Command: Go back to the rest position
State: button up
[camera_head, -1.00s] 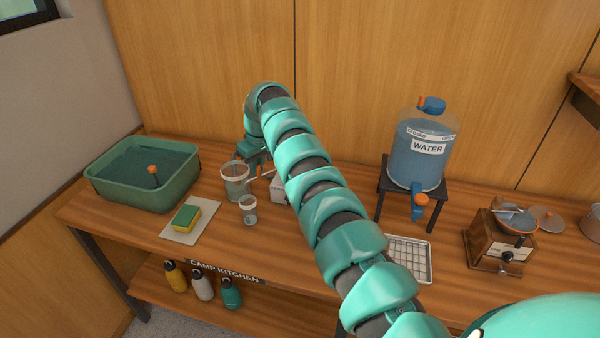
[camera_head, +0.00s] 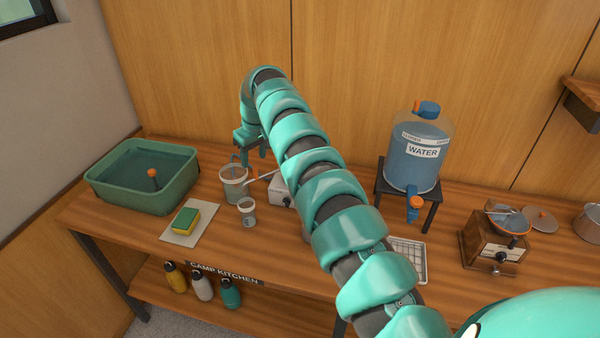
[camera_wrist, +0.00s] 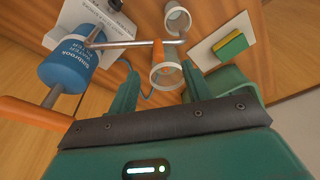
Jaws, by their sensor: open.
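My gripper (camera_head: 250,146) is open and empty, raised above the back of the bench beside the larger clear cup (camera_head: 233,184). In the wrist view its two green fingers (camera_wrist: 162,88) are apart, with open space between them. Past the fingertips in that view are a clear cup (camera_wrist: 170,74) and an orange grip (camera_wrist: 158,53) at the end of a metal rod. My arm reaches across the middle of the head view and hides part of the bench.
A blue water filter (camera_wrist: 70,62) is near my gripper. A smaller cup (camera_head: 247,213), a sponge (camera_head: 185,220) and a green basin (camera_head: 145,198) stand left. A water jug (camera_head: 414,160), wire rack (camera_head: 410,258) and grinder (camera_head: 490,245) stand right.

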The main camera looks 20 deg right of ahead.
notch_tip(320, 180, up, 4)
jog(key=p, duration=0.3)
jog(key=shift+f, duration=0.1)
dwell(0.5)
